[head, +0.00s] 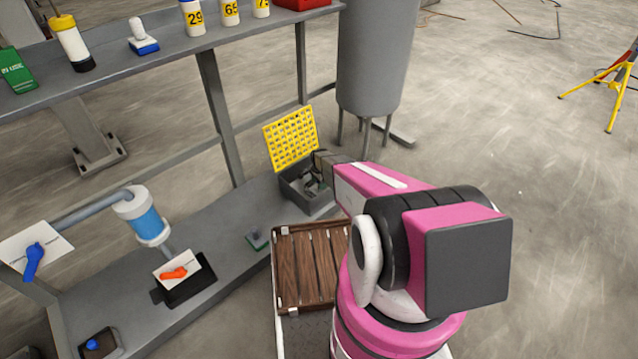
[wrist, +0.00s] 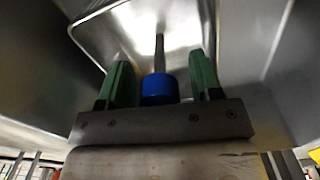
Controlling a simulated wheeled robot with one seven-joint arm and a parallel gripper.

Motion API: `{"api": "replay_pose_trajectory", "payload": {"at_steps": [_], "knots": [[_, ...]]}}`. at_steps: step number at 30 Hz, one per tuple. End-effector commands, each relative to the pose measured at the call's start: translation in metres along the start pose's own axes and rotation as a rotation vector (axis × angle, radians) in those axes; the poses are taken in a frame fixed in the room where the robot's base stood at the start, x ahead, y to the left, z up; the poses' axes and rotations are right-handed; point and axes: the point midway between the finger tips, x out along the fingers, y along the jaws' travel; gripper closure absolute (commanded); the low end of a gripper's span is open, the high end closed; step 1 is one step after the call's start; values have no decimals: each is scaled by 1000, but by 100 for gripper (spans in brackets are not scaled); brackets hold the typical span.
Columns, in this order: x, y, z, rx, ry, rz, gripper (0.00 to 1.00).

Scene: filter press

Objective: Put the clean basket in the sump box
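The sump box (head: 306,200) is a grey open-topped box on the bench, its yellow grid lid (head: 291,138) raised at the back. My gripper (head: 312,182) reaches down into its mouth in the head view; the arm hides part of the box. In the wrist view, the green fingers (wrist: 160,75) stand either side of a blue knob (wrist: 159,89) with a thin grey rod (wrist: 159,52). A narrow gap shows beside the right finger, so the gripper looks open around the knob. Bare metal walls surround it. I cannot make out the basket's body clearly.
A slatted wooden tray (head: 310,268) lies in front of the box. A grey cylindrical tank (head: 375,55) stands behind it on the right. A shelf (head: 165,48) with bottles runs above the bench. A blue filter housing (head: 144,216) stands to the left.

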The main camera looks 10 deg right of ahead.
Motion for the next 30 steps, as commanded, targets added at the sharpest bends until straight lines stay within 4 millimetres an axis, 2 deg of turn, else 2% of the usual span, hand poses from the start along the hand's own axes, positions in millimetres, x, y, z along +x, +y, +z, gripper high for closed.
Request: {"api": "replay_pose_trajectory", "payload": {"at_steps": [5, 8, 21, 30], "knots": [[-5, 0, 0, 0, 0, -1, 41], [-16, 0, 0, 0, 1, -1, 41], [-99, 1, 1, 0, 1, -1, 41], [-129, 5, 2, -13, 0, -1, 41]]}}
